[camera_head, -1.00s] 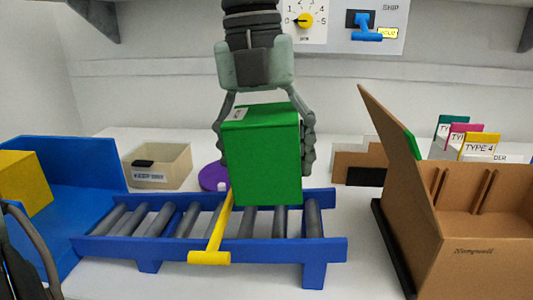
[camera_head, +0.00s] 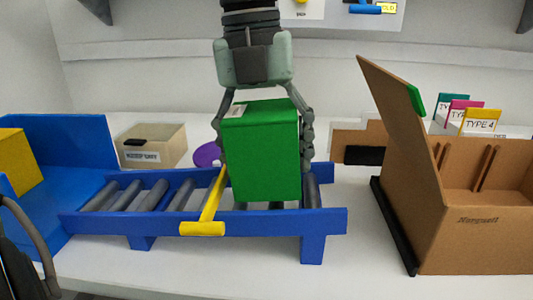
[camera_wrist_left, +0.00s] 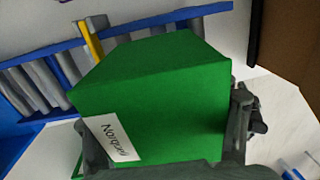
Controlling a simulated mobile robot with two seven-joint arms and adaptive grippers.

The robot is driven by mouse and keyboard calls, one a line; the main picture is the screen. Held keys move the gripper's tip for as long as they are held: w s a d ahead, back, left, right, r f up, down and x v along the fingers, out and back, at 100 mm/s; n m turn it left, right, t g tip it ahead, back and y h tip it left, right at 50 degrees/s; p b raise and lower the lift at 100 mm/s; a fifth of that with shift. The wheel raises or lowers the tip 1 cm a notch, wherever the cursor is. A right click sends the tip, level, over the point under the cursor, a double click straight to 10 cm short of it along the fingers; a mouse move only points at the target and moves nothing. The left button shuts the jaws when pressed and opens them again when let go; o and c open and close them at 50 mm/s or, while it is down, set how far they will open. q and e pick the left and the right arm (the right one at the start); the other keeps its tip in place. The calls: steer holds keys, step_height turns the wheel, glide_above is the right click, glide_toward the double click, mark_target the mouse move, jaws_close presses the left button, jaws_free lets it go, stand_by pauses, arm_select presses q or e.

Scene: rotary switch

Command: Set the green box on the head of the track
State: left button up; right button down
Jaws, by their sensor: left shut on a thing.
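The green box (camera_head: 262,155) is held upright between the fingers of my left gripper (camera_head: 264,140), which comes down from above. The box is over the right end of the blue roller track (camera_head: 270,222), just right of the yellow T-shaped bar (camera_head: 209,210). Its lower edge is at roller level; I cannot tell whether it touches the rollers. In the left wrist view the green box (camera_wrist_left: 160,100) fills the middle, with a white label, and the track (camera_wrist_left: 70,65) lies behind it. A second gripper-like dark part shows only partly at the lower left edge.
A blue bin with a yellow box (camera_head: 18,160) stands at the track's left end. A beige tray (camera_head: 150,147) and a purple disc (camera_head: 207,154) are behind the track. A cardboard box (camera_head: 470,235) with an open flap stands on the right. Table in front is clear.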

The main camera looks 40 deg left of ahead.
mark_target(262, 109)
arm_select(q)
steer(key=o, duration=1.5)
steer(key=shift+c, duration=0.2)
steer(key=r, duration=0.8)
steer(key=a+r, duration=0.1)
steer(key=r, duration=0.3)
steer(key=shift+s, duration=0.35)
